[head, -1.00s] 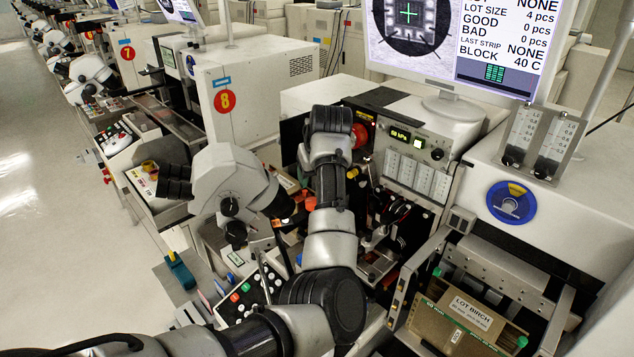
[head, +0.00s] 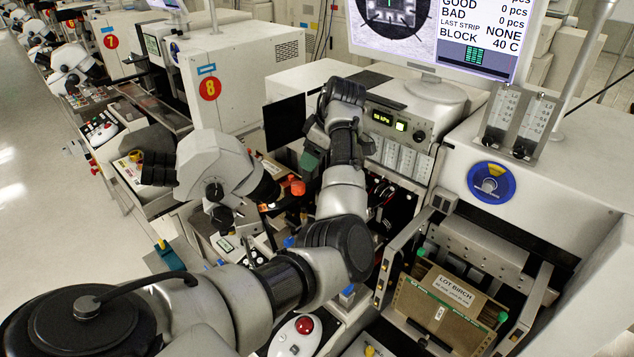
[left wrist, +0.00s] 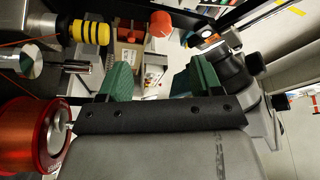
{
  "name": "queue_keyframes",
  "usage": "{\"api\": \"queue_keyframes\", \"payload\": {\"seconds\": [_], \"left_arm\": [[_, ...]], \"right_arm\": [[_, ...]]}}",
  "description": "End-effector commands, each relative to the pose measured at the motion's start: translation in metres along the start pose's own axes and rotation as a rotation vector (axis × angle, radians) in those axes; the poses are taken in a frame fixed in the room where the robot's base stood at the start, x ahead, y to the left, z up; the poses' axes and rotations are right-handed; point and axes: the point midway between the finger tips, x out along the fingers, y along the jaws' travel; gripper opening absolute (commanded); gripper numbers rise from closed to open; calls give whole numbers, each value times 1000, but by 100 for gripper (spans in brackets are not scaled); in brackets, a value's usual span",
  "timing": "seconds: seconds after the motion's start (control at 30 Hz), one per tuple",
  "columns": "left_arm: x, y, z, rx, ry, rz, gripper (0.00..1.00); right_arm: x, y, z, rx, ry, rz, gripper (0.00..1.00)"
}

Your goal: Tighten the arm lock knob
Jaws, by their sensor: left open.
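An orange-red knob (head: 297,187), which looks like the arm lock knob, is beside the microscope (head: 218,165) in the head view. It also shows in the left wrist view (left wrist: 160,24), beyond the gap between my fingers. My left gripper (head: 311,158) has green fingers and is just above and right of the knob in the head view. In the left wrist view the fingers (left wrist: 157,75) are apart with nothing between them, and the knob is not touched. My right gripper is in neither view.
A yellow-and-black banded part (left wrist: 88,32) and a red spool (left wrist: 35,138) are at the left in the left wrist view. The microscope is close beside the left gripper. A brown box labelled LOT BIRCH (head: 440,310) sits at the lower right.

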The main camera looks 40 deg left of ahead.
Motion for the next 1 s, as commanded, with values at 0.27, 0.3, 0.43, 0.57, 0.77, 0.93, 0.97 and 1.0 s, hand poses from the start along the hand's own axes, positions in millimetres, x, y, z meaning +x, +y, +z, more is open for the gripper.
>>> {"api": "queue_keyframes", "payload": {"seconds": [0.27,0.3,0.43,0.57,0.77,0.93,0.97,1.0], "left_arm": [[51,-1,-1,6,0,-6,65],[59,-1,-1,7,-1,-4,65],[82,-1,-1,6,-1,-4,65],[98,0,0,6,-1,-1,65],[108,0,1,6,-2,1,65],[109,0,1,6,-2,1,65],[109,0,1,6,-1,1,65],[109,0,1,6,-1,1,62]], "right_arm": [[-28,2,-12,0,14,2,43],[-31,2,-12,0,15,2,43],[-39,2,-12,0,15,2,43],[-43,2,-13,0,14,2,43],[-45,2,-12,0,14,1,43],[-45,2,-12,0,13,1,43],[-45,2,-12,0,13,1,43],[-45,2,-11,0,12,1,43]]}}
